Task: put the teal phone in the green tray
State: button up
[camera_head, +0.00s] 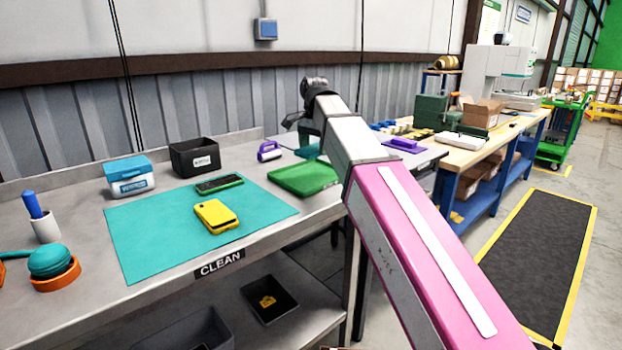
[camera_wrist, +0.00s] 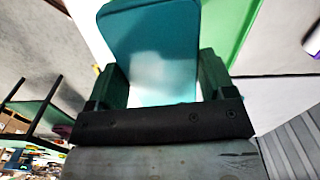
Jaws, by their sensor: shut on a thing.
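The teal phone (camera_wrist: 150,45) is between the two fingers of my gripper (camera_wrist: 160,75) in the wrist view, and the gripper is shut on it. In the head view a small part of the teal phone (camera_head: 307,151) shows below my gripper (camera_head: 306,140), partly hidden by my arm. The green tray (camera_head: 303,179) lies on the metal table, just below and in front of the gripper in the picture. The tray also shows beyond the phone in the wrist view (camera_wrist: 234,30). The phone appears held above the table; its exact height is unclear.
A teal mat (camera_head: 150,240) holds a yellow phone (camera_head: 215,216) and a dark phone with a green edge (camera_head: 219,184). A black bin (camera_head: 195,158), a blue-lidded box (camera_head: 129,177) and a purple-and-white mug (camera_head: 269,151) stand behind. Metal table surface is clear near the tray.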

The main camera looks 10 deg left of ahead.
jog(key=s+a+r+m, duration=0.1)
jog(key=s+a, duration=0.3)
jog(key=a, duration=0.7)
send_over(308, 178)
notch_tip(308, 178, down, 7)
jog(key=shift+a+r, duration=0.1)
jog(key=shift+f, duration=2)
jog(key=shift+f, duration=0.1)
jog(key=o, duration=1.1)
notch_tip(308, 178, up, 12)
